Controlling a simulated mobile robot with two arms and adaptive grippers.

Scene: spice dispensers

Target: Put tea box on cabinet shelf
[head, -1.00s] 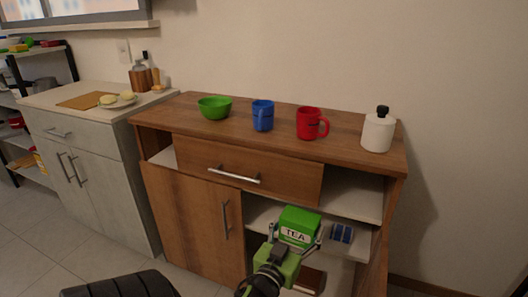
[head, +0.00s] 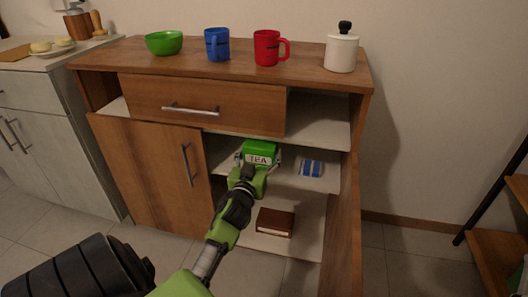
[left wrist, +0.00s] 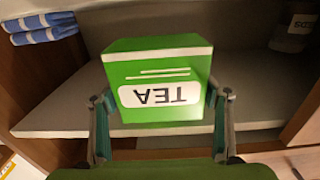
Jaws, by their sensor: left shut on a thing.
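The green tea box (head: 259,150), with a white TEA label, is held in my left gripper (head: 257,165) at the front of the cabinet's middle shelf (head: 227,158). In the left wrist view the tea box (left wrist: 158,75) shows upside down between the two fingers (left wrist: 160,112), which press on its sides. The shelf (left wrist: 70,112) lies behind it in that view. I cannot tell whether the box touches the shelf. My right gripper is not in view.
A folded blue-and-white cloth (head: 311,168) lies on the shelf to the right of the box. A brown box (head: 275,222) is on the compartment floor below. The open cabinet door (head: 342,230) stands at the right. Mugs, a bowl and a canister (head: 341,52) are on top.

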